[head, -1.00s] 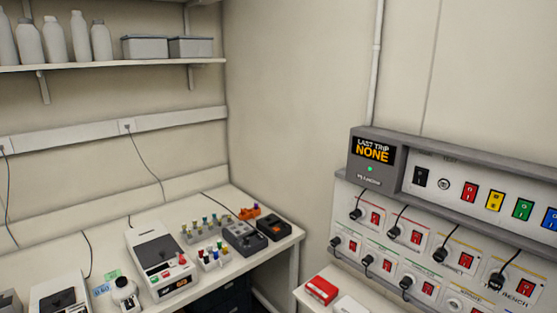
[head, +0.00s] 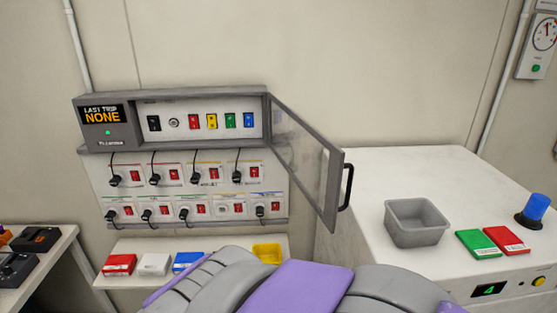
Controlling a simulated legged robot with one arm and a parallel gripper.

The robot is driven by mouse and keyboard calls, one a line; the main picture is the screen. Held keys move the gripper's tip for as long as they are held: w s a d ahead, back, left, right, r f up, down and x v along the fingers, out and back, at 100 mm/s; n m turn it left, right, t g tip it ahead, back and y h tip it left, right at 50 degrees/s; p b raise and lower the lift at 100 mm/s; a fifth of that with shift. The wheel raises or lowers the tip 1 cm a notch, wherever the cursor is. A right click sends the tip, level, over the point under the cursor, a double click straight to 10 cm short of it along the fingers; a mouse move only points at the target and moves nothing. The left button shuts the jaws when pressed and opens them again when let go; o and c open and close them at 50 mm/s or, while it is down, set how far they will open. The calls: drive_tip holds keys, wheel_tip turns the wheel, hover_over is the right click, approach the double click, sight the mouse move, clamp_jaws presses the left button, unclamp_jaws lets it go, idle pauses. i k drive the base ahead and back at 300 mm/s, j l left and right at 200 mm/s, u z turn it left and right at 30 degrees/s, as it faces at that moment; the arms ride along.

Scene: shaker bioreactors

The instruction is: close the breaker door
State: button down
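The breaker box (head: 178,145) is a grey-framed panel on the wall with a row of black, red, yellow, green and blue switches. Its door (head: 308,158) is a clear panel in a grey frame, hinged at the box's right edge. The door stands wide open, swung out toward me and to the right. A black bar handle (head: 347,187) is on the door's free edge. My gripper is not in view. A grey and purple part of my own body fills the bottom middle and hides part of the low shelf.
Below the box is a board of plugs and red switches (head: 195,208). Red, white, blue and yellow boxes sit on a low shelf (head: 215,245). Right of the door, a white cabinet (head: 455,190) holds a grey bin (head: 417,222), green and red boxes and a blue beacon (head: 532,210).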

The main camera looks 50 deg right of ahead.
sight(337, 165)
drive_tip(key=k+l+z, duration=0.1)
drive_tip(key=k, duration=1.15)
drive_tip(key=k+l, duration=0.15)
drive_tip(key=l, duration=0.25)
drive_tip(key=k+l, duration=0.2)
drive_tip(key=l, duration=0.2)
drive_tip(key=k+l, duration=0.15)
drive_tip(key=l, duration=0.2)
drive_tip(key=k+l, duration=0.15)
drive_tip(key=l, duration=0.25)
drive_tip(key=k+l, duration=0.15)
drive_tip(key=l, duration=0.25)
